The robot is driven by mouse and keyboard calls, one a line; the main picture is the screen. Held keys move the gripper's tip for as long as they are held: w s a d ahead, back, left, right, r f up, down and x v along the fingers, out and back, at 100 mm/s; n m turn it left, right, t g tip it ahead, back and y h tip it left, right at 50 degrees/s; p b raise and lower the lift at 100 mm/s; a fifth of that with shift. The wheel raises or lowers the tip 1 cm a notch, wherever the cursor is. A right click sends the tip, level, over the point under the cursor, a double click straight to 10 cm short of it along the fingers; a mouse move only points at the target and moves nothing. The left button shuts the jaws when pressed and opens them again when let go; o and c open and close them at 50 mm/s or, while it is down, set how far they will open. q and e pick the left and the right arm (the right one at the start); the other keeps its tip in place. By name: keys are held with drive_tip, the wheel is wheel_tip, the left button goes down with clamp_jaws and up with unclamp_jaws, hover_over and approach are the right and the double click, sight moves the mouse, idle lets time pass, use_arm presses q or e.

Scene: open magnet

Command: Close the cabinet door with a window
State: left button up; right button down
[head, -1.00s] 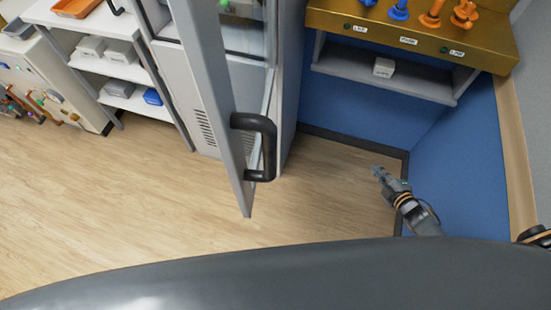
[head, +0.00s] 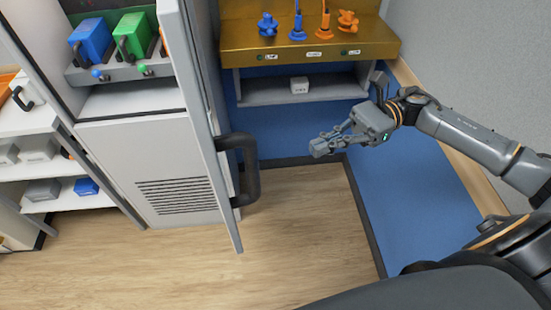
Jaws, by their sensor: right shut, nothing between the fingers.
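The cabinet door (head: 205,131) stands open, seen nearly edge-on in the head view, swung out toward me from the cabinet (head: 150,165). A dark, thick handle (head: 250,172) sticks out from the door's right side near its lower end. The door's window is not clearly visible from this angle. My right gripper (head: 317,148) is shut and empty, to the right of the handle and apart from it, with its fingers pointing left. My left gripper is not in view.
Blue and green boxes (head: 132,36) sit inside the open cabinet. A gold-topped bench (head: 300,42) with blue and orange parts stands behind my right gripper, against a blue panel. White shelves (head: 25,178) with small bins are at the left. The wooden floor (head: 290,215) in front is clear.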

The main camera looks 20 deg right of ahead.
drive_tip(key=s+a+p, duration=0.1)
drive_tip(key=a+p, duration=0.3)
drive_tip(key=a, duration=0.6)
